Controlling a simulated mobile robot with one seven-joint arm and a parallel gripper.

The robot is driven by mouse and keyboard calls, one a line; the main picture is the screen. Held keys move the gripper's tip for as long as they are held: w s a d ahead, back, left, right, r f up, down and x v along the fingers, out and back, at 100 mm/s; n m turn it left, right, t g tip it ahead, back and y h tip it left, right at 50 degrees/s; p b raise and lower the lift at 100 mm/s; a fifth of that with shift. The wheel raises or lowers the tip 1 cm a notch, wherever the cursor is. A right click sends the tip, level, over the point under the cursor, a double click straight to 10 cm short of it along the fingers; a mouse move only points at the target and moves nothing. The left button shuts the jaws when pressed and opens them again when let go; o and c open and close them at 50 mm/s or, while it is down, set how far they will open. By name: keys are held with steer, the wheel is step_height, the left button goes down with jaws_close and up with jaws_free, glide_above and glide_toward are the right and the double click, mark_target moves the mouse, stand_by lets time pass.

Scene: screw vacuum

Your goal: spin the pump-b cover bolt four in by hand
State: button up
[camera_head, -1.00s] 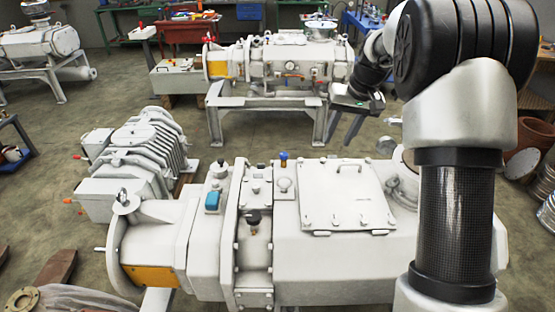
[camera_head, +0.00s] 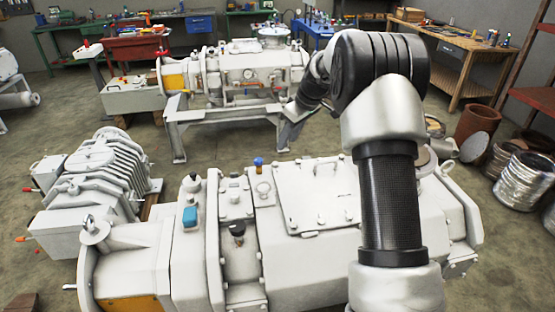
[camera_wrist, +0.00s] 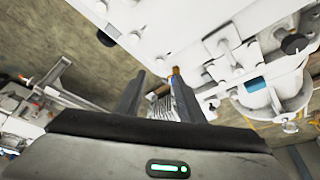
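The near white pump (camera_head: 270,255) has a rectangular cover plate (camera_head: 310,185) on top with a handle and small bolts. I cannot tell whether it is pump b, or which bolt is number four. A second white pump (camera_head: 250,70) stands on a frame behind. A brass-and-blue fitting (camera_wrist: 175,76) shows beyond the right fingertip. White pump casing (camera_wrist: 205,35) fills the upper right there.
A finned white unit (camera_head: 95,185) stands at the left. Workbenches (camera_head: 480,55) line the back wall. Shiny metal rolls (camera_head: 525,178) and a rusty drum (camera_head: 478,125) stand at the right. Floor between the two pumps is partly clear.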

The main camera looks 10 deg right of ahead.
mark_target(276, 163)
steer(key=x, duration=1)
steer(key=shift+a+f, duration=0.1)
steer(key=shift+f, duration=0.15)
jaws_close()
